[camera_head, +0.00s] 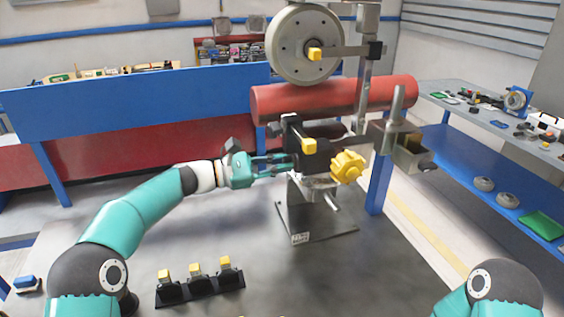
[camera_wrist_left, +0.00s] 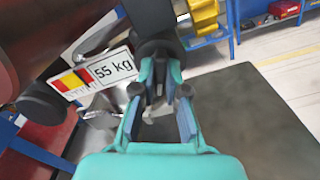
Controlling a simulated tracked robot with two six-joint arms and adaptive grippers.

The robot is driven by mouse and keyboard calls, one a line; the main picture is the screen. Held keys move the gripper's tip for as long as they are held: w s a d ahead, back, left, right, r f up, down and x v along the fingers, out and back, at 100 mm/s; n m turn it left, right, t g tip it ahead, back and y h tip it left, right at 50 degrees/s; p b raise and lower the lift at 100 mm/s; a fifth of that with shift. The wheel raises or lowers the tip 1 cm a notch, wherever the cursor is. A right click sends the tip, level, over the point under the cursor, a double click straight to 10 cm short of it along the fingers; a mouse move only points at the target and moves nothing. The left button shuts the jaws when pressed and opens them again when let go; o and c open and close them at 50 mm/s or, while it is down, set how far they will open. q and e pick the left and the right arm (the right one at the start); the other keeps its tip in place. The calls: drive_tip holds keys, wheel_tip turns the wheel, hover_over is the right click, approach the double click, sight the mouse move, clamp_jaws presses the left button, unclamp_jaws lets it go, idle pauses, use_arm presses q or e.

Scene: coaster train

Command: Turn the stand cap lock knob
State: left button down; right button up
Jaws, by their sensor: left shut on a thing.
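My left gripper (camera_head: 279,164) reaches in from the left to the black block of the stand (camera_head: 308,220) assembly. My right gripper is out of view.
A red cylinder (camera_head: 350,98) lies across above the assembly, below a grey wheel (camera_head: 303,45). A "55 kg" label (camera_wrist_left: 112,67) is close left of the fingers. A black rack (camera_head: 201,288) with yellow-topped pieces lies front left. A parts bench (camera_head: 480,112) stands right. The front middle floor is clear.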

use_arm(q)
drive_tip(key=n, duration=0.5)
idle(0.5)
drive_tip(key=c, duration=1.2)
unclamp_jaws()
drive_tip(key=shift+w, duration=0.1)
drive_tip(key=v, duration=1.2)
drive_tip(key=shift+f, duration=0.1)
